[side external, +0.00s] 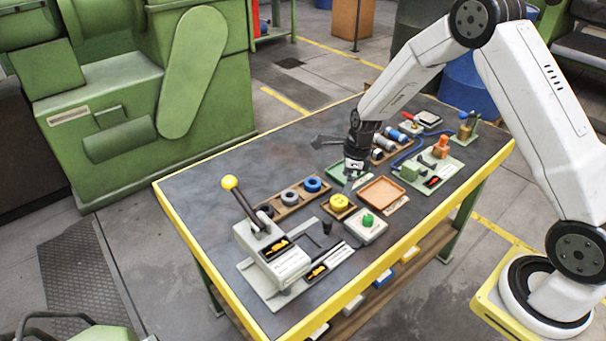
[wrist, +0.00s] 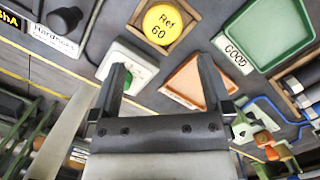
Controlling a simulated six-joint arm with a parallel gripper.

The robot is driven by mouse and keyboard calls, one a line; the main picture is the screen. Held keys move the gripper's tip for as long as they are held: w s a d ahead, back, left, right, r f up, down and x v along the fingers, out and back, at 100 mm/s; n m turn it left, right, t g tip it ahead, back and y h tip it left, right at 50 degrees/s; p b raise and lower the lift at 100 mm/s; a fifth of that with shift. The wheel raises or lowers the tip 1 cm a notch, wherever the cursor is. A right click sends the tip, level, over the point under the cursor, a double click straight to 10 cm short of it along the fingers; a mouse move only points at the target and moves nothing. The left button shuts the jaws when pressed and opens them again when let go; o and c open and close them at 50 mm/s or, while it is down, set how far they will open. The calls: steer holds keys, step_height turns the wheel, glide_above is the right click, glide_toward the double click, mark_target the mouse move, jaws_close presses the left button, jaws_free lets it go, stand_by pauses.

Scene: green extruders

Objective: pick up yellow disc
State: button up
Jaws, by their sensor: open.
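The yellow disc (side external: 339,201) sits in a small square wooden holder (side external: 342,213) near the middle of the table. In the wrist view the yellow disc (wrist: 163,24) is at the top, marked "Ref 60", inside its wooden frame. My gripper (side external: 354,178) hangs above the table, up and slightly right of the disc in the side view. In the wrist view my gripper (wrist: 163,78) has its two fingers apart with nothing between them. The disc lies beyond the fingertips, apart from them.
A white block with a green button (side external: 368,220), an orange tray (side external: 383,193) and a green "GOOD" tray (wrist: 268,40) are close by. A lever press (side external: 275,255) stands at the front left.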

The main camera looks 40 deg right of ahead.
mark_target(339, 200)
steer(key=shift+f, duration=0.1)
steer(key=shift+w+a+f, duration=0.1)
steer(key=shift+w+f, duration=0.05)
steer(key=shift+f, duration=1.05)
steer(key=shift+f, duration=0.1)
steer(key=shift+w+a+f, duration=0.1)
steer(key=shift+w+f, duration=0.05)
steer(key=shift+f, duration=0.65)
steer(key=shift+w+a+f, duration=0.1)
steer(key=shift+w+f, duration=0.05)
steer(key=shift+f, duration=0.7)
steer(key=shift+w+a+f, duration=0.1)
steer(key=shift+w+f, duration=0.05)
steer(key=shift+f, duration=0.65)
steer(key=c, duration=1.2)
steer(key=shift+r, duration=0.15)
